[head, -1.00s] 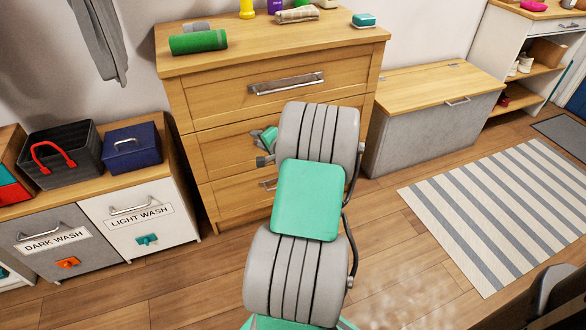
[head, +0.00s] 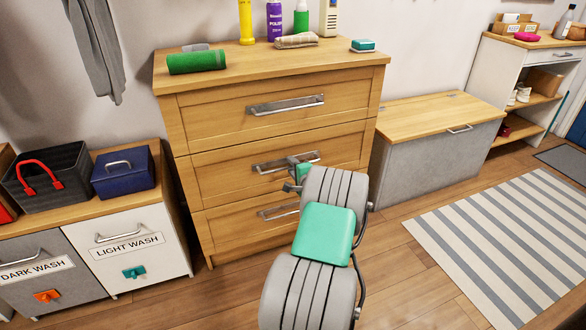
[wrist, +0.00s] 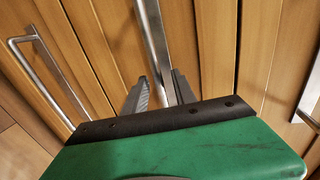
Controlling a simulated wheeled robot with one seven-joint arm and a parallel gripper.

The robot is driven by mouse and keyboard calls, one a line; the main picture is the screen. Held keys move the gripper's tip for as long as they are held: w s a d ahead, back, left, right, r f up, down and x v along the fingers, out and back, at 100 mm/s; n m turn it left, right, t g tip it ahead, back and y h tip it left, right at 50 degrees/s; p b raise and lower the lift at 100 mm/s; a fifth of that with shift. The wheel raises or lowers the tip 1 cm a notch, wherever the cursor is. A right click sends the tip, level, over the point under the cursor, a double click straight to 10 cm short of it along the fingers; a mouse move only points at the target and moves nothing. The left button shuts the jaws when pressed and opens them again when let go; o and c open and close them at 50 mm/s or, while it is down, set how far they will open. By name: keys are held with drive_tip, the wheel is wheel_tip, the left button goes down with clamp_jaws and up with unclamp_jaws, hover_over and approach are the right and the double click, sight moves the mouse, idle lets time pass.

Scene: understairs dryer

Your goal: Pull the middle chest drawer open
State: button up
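The wooden chest (head: 215,222) has three drawers, each with a metal bar handle. The middle drawer (head: 222,177) looks shut, its front flush with the others. Its handle (head: 270,167) is partly hidden behind my gripper (head: 294,163). In the wrist view my gripper (wrist: 160,90) is open, with one finger on each side of the middle handle (wrist: 152,35). The bar runs between the fingers. I cannot tell whether either finger touches it.
The top drawer handle (head: 286,105) and bottom drawer handle (head: 280,211) lie above and below. A grey storage bench (head: 425,152) stands right of the chest, laundry cabinets (head: 130,250) left. Wooden floor (head: 225,290) is clear in front. A green roll (head: 197,62) lies on top.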

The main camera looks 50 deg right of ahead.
clamp_jaws()
idle(1.2)
